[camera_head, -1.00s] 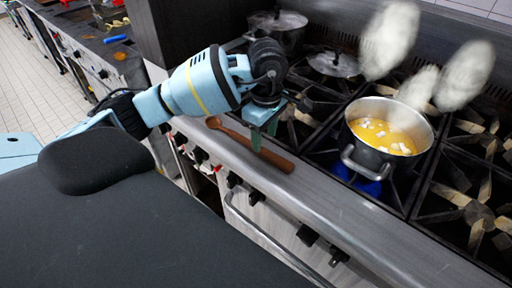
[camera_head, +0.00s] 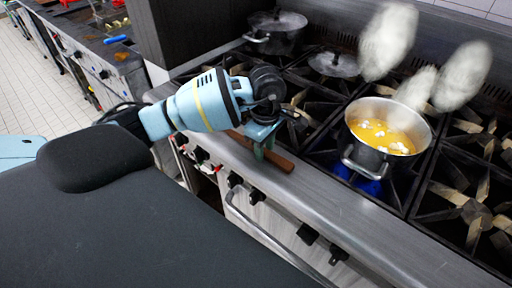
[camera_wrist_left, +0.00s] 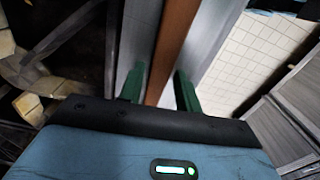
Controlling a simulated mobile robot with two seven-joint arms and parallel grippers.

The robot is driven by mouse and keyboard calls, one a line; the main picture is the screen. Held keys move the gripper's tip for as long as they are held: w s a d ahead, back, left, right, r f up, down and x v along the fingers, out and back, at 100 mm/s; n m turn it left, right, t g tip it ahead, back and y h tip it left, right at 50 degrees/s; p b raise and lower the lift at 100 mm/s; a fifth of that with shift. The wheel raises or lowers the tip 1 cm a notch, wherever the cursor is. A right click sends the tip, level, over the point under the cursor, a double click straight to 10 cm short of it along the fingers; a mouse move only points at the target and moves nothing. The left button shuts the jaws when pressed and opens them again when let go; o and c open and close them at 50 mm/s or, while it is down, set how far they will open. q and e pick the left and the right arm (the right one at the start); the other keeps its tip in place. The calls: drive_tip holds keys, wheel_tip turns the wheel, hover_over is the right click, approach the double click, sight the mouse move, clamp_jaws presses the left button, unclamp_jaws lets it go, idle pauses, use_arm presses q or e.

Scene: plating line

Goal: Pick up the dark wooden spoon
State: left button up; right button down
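The dark wooden spoon (camera_head: 281,162) lies on the steel front ledge of the stove. Its handle end shows, and the rest is hidden behind my left gripper and forearm in the head view. My left gripper (camera_head: 264,147) is over the spoon, fingers pointing down. In the left wrist view the spoon's brown shaft (camera_wrist_left: 172,50) runs between the two green fingers (camera_wrist_left: 158,88). The fingers stand apart, with a visible gap on each side of the shaft. My right gripper is in neither view.
A steaming pot (camera_head: 386,138) of yellow soup with white pieces stands on a burner with a blue flame. A second pot (camera_head: 276,32) and a lid (camera_head: 334,64) are at the back. Knobs and an oven handle (camera_head: 262,238) line the stove front.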

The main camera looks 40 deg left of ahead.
use_arm(q)
clamp_jaws()
drive_tip(key=shift+r, duration=0.2)
drive_tip(key=shift+r, duration=0.2)
drive_tip(key=r, duration=0.2)
drive_tip(key=shift+s+r, duration=0.3)
drive_tip(key=shift+r, duration=0.1)
drive_tip(key=s+d, duration=0.1)
drive_tip(key=s, duration=0.6)
drive_tip(key=s+d+r+b, duration=0.1)
drive_tip(key=s+d, duration=0.1)
drive_tip(key=s, duration=0.6)
drive_tip(key=shift+d+r, duration=0.2)
drive_tip(key=shift+d, duration=0.05)
